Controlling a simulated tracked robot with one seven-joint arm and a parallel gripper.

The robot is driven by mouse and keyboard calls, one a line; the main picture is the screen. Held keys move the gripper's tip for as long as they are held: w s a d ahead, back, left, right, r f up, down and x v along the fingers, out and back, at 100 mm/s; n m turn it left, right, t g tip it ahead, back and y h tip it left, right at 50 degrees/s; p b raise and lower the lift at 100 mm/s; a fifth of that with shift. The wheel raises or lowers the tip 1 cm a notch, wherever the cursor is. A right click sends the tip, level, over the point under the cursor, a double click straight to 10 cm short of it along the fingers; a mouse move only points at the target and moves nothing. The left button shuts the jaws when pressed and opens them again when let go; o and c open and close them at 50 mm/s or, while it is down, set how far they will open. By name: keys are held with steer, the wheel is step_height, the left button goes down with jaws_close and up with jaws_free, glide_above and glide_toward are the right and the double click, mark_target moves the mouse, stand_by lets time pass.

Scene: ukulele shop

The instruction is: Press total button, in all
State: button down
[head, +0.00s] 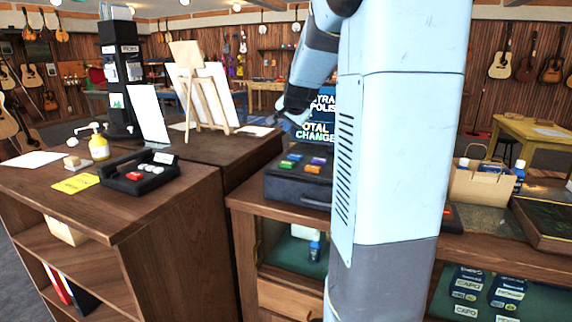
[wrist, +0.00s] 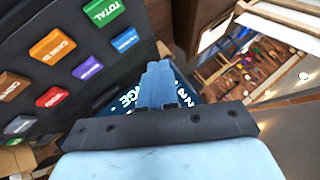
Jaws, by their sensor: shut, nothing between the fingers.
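The register (head: 278,187) is a dark box on the wooden counter, with coloured keys on its sloped top. In the wrist view its green TOTAL button (wrist: 103,10) is at the top edge, partly cut off. An orange key (wrist: 53,47), a blue key (wrist: 125,40), a purple key (wrist: 87,68) and a red key (wrist: 52,97) lie near it. My gripper (wrist: 158,75) is shut and empty, to the right of the keys and apart from the TOTAL button. In the head view my gripper (head: 297,112) is above the register, partly hidden by my arm.
A wooden easel (head: 205,95) stands on the counter to the left. A black tray (head: 140,178) and a yellow bottle (head: 99,147) are further left. A paper bag (head: 480,183) is right.

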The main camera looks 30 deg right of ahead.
mark_target(288, 164)
steer(key=shift+f, duration=0.1)
steer(key=shift+f, duration=4.3)
steer(key=shift+f, duration=0.1)
steer(key=shift+s+f, duration=0.1)
steer(key=shift+f, duration=0.15)
steer(key=shift+f, duration=0.45)
steer(key=shift+r, duration=0.9)
steer(key=shift+r, duration=0.1)
steer(key=shift+r, duration=2.4)
